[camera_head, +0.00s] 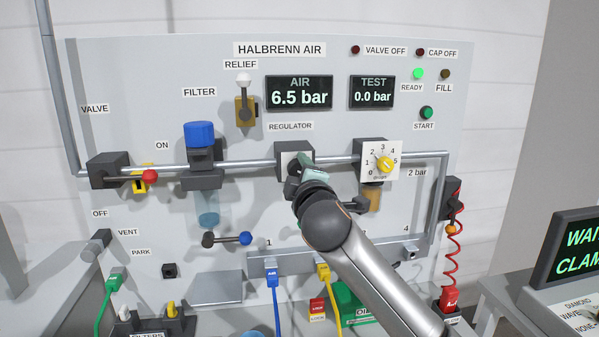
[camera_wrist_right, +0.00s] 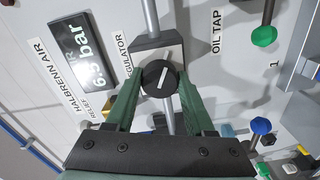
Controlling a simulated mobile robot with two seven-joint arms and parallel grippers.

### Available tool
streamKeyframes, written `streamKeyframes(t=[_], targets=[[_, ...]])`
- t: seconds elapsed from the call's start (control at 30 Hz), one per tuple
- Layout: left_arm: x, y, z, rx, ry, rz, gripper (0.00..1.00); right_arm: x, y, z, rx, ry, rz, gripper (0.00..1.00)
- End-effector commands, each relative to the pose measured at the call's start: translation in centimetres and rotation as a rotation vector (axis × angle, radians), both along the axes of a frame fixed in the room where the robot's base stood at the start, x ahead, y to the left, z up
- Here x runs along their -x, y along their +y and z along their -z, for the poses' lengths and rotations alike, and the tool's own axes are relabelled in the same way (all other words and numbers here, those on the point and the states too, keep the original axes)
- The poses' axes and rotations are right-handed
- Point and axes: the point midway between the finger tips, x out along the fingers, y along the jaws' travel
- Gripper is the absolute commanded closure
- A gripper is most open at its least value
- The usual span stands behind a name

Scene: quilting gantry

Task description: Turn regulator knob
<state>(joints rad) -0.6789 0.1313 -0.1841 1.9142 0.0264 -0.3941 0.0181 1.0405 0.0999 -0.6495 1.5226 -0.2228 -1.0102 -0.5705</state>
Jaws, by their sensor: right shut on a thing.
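The regulator is a dark block (camera_head: 294,150) on the pipe below the REGULATOR label. Its round black knob (camera_wrist_right: 160,77) with a white pointer line shows in the right wrist view, in front of the block. My right gripper (camera_head: 302,166) reaches the regulator from the lower right in the head view, and its arm hides much of the knob there. In the right wrist view its green fingers (camera_wrist_right: 160,95) stand on either side of the knob, shut on it. The AIR display (camera_head: 299,93) reads 6.5 bar. My left gripper is not in view.
A dial (camera_head: 380,162) with a yellow knob sits close right of the regulator. The blue-topped filter (camera_head: 201,143) and a red-ended valve lever (camera_head: 145,177) are to the left. The TEST display (camera_head: 372,93) reads 0.0 bar. Hoses hang below.

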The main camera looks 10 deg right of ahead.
Motion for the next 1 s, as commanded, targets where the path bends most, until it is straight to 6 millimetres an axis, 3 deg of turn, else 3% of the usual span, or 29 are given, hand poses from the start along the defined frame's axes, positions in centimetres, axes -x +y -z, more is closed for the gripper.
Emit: streamKeyframes(t=[0.6, 0.63, 0.87, 1.0], targets=[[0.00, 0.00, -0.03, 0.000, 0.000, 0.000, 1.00, -0.01, -0.02, 0.01, -0.040, 0.003, 0.000, 1.00], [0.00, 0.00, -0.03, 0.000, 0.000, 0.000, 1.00, -0.01, -0.02, 0.01, -0.040, 0.003, 0.000, 0.43], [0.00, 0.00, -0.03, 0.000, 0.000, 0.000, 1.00, 0.00, 0.00, 0.00, -0.039, 0.002, 0.000, 0.17], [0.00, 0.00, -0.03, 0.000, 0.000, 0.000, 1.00, 0.00, 0.00, -0.01, -0.039, 0.002, -0.001, 0.16]])
